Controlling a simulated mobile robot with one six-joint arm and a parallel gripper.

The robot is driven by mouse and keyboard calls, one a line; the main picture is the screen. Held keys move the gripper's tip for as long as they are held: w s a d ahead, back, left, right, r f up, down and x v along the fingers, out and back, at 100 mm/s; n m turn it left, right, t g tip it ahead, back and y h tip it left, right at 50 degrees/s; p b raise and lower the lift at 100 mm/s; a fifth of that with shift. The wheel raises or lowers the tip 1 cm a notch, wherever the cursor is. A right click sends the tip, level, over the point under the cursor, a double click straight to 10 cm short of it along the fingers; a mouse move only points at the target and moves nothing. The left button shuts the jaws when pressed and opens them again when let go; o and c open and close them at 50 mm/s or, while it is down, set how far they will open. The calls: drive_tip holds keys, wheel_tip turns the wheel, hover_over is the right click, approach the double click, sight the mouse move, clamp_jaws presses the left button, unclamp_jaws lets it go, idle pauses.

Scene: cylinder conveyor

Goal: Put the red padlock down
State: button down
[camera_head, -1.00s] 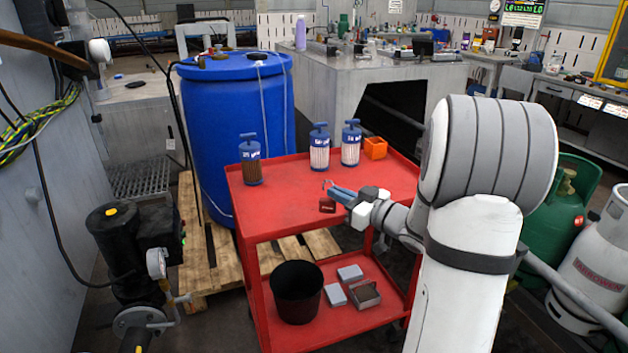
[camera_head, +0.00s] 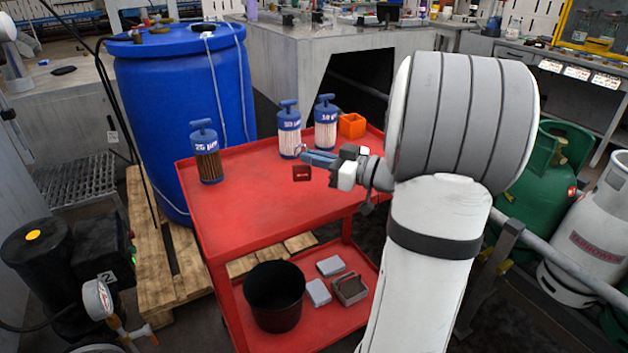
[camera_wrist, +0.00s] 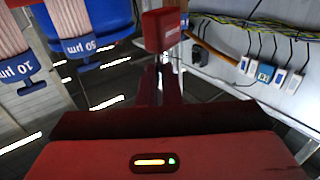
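The red padlock (camera_head: 302,174) hangs at the tip of my gripper (camera_head: 306,155) in the head view, its body below the blue fingers. In the wrist view the red padlock (camera_wrist: 162,31) is at top centre, just beyond the fingertips of my gripper (camera_wrist: 160,66). My gripper appears shut on its shackle, which is mostly hidden between the fingers. In the head view the padlock appears over the red cart top (camera_head: 245,200); its height above it is hard to tell.
Blue-capped filter cylinders stand on the cart: one at left (camera_head: 207,155), two (camera_head: 289,132) (camera_head: 325,125) behind my gripper. An orange box (camera_head: 352,125) is at the back right. The cart's front middle is clear. A black bucket (camera_head: 274,296) stands on the lower shelf.

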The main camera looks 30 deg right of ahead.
drive_tip(key=shift+s+f+b, duration=0.1)
drive_tip(key=shift+f+b, duration=0.75)
drive_tip(key=shift+f, duration=1.5)
drive_tip(key=shift+f, duration=0.15)
drive_tip(key=c, duration=1.6)
unclamp_jaws()
drive_tip(key=shift+s+d+r, duration=0.15)
drive_tip(key=shift+r, duration=0.05)
drive_tip(key=p+v, duration=0.3)
drive_tip(key=v, duration=0.8)
drive_tip(key=shift+s+d, duration=0.15)
drive_tip(key=shift+s, duration=0.15)
